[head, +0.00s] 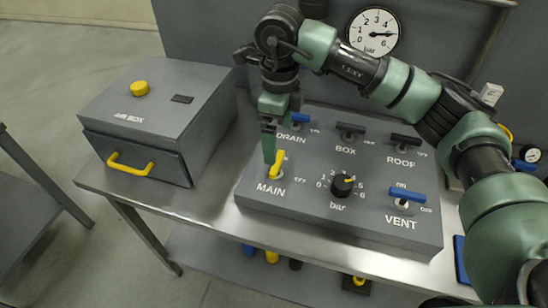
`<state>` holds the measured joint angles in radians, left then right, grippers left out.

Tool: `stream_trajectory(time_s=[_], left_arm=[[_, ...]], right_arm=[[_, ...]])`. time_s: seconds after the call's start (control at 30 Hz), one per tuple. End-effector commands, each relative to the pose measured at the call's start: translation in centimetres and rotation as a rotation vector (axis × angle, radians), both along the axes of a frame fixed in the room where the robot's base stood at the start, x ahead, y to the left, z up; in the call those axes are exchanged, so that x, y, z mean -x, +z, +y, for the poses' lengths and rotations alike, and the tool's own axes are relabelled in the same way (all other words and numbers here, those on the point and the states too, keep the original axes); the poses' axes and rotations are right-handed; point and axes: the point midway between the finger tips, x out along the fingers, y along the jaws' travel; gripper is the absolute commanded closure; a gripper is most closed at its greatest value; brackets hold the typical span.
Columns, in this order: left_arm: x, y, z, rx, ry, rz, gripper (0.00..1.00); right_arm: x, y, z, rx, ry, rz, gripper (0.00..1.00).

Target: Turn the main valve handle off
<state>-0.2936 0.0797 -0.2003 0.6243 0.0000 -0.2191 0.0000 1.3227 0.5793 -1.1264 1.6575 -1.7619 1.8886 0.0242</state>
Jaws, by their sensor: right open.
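The main valve handle (277,164) is a yellow lever at the left of the grey valve panel (318,217), just above the word MAIN. It stands nearly upright in the picture, tilted slightly; an OFF mark is to its right. My right gripper (270,153) reaches down over the panel from above. Its green fingers are right at the yellow handle, at its upper left, and partly hide it. The jaws are open; I cannot tell whether a finger touches the handle. My left gripper is not in view.
Beside MAIN are a black bar knob (342,185), a blue VENT handle (406,194), a blue DRAIN handle (300,118) and black BOX (351,128) and ROOF (406,141) handles. A grey AIR BOX (165,105) stands left. A gauge (374,31) is on the back wall.

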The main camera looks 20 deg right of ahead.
Motion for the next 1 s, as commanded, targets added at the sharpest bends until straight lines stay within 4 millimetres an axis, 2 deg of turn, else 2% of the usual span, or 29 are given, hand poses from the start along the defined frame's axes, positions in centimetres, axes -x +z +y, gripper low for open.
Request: stream_trajectory(time_s=[0.03,0.13,0.53,0.7,0.93,1.0], left_arm=[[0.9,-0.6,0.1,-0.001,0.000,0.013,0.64],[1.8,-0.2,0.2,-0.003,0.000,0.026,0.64],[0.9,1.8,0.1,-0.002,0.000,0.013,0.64],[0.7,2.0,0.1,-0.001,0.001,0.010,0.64],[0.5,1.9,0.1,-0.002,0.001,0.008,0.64],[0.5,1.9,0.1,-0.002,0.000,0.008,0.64]], right_arm=[[0.0,-0.8,0.0,0.001,-0.001,0.001,0.01],[0.0,-1.5,0.0,0.001,-0.001,0.004,0.01],[0.0,-7.2,0.0,0.000,-0.001,0.004,0.01],[0.0,-8.2,0.0,-0.001,-0.001,0.002,0.01],[0.0,-8.3,0.0,-0.001,0.000,0.001,0.01],[0.0,-8.3,0.0,-0.001,0.000,0.001,0.20]])
